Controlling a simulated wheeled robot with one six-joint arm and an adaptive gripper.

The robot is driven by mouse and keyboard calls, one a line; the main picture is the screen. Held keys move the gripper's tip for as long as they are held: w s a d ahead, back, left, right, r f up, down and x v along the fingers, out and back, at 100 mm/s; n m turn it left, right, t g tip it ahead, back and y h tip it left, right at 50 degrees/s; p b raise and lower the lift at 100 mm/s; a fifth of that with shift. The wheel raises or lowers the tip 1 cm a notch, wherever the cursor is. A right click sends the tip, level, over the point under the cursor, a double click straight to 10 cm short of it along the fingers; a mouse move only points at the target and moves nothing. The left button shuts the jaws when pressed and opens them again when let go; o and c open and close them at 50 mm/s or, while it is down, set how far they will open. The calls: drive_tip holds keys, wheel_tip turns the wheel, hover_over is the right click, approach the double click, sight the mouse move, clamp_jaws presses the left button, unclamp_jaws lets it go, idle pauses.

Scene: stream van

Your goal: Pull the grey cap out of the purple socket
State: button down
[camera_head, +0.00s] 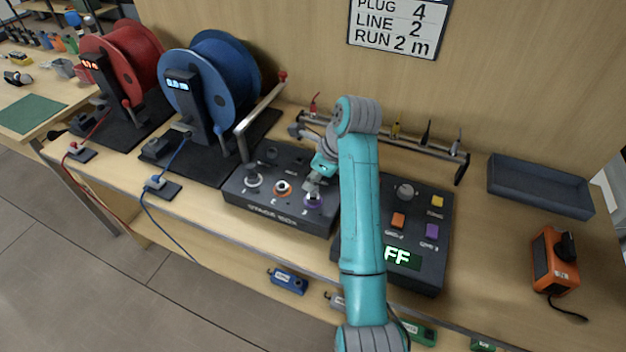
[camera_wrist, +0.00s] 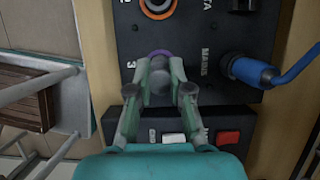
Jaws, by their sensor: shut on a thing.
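The dark stage box (camera_head: 290,213) stands on the bench, with several sockets on its top. The purple socket (camera_head: 313,203), numbered 3, is at the right end of its front row; its purple ring also shows in the wrist view (camera_wrist: 160,52). My gripper (camera_wrist: 160,72) is shut on the grey cap (camera_wrist: 160,86), one finger on each side. In the wrist view the cap lies over the purple ring and hides most of it. I cannot tell whether the cap is still seated. In the head view my gripper (camera_head: 313,185) is just above the purple socket, partly hidden by my arm.
A blue plug (camera_wrist: 250,71) with a cable sits at the MAINS socket, close beside my gripper. A control box (camera_head: 430,215) with buttons stands right of the stage box. A blue reel (camera_head: 222,85) is on the left, and a rail with hanging plugs (camera_head: 385,140) runs behind.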

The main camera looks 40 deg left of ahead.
drive_tip(key=shift+r, duration=0.15)
drive_tip(key=shift+r, duration=1.4)
